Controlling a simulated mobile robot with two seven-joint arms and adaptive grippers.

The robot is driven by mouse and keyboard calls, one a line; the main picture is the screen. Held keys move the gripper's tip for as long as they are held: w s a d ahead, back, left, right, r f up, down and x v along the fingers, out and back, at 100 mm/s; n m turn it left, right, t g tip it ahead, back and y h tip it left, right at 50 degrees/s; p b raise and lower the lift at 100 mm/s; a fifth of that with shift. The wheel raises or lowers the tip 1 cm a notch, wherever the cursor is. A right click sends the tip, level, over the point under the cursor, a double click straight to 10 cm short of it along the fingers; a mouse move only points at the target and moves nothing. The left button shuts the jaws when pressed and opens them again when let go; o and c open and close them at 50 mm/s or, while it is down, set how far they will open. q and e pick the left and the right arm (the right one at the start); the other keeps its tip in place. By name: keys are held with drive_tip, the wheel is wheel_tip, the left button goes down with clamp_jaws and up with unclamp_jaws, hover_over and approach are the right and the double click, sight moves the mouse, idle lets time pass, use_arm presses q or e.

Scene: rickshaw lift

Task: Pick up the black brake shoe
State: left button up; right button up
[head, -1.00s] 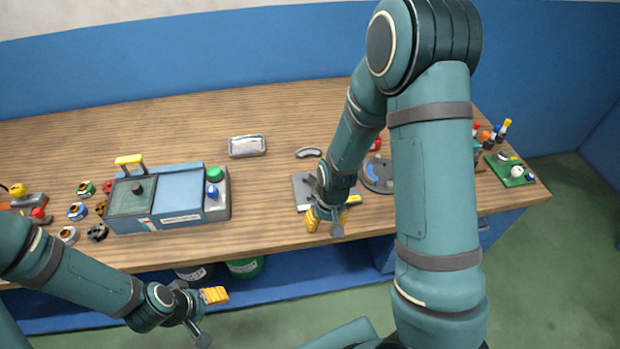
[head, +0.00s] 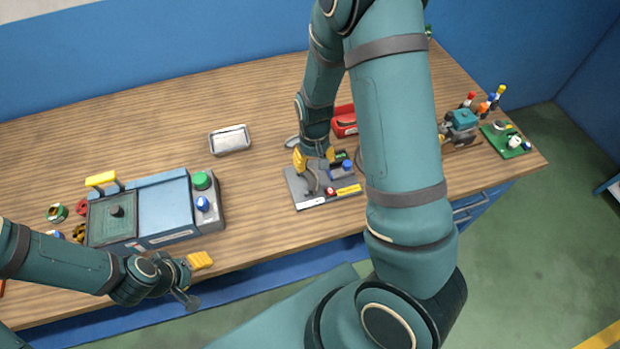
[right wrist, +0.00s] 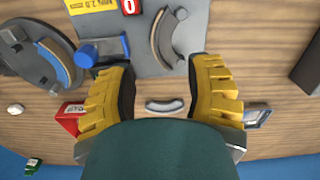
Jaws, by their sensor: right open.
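A small curved shoe (right wrist: 164,105), dark grey with a paler edge, lies on the wooden bench between my right gripper's spread fingers in the right wrist view. In the head view the shoe (head: 291,142) is partly hidden behind my right arm. A second curved piece (right wrist: 163,40), dark with a tan lining, lies on the grey gauge plate (head: 303,198). My right gripper (head: 316,164) is open and empty above the plate's back edge. It also shows in the right wrist view (right wrist: 162,75). My left gripper (head: 196,279) is open and empty at the bench's front edge.
A blue-grey machine (head: 162,207) stands left and a metal tray (head: 230,140) behind it. A red bin (head: 344,122) is close to the right gripper. A round plate with a blue-lined shoe (right wrist: 48,62) lies beside the gauge plate. The back middle is clear.

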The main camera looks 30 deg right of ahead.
sight(312, 177)
drive_tip(key=f, duration=0.3)
drive_tip(key=shift+w+f, duration=0.2)
drive_tip(key=shift+f, duration=0.2)
drive_tip(key=shift+s+f, duration=0.1)
drive_tip(key=shift+f, duration=0.35)
drive_tip(key=f, duration=0.4)
drive_tip(key=shift+w+a+f, duration=0.1)
drive_tip(key=shift+w+f, duration=0.15)
clamp_jaws()
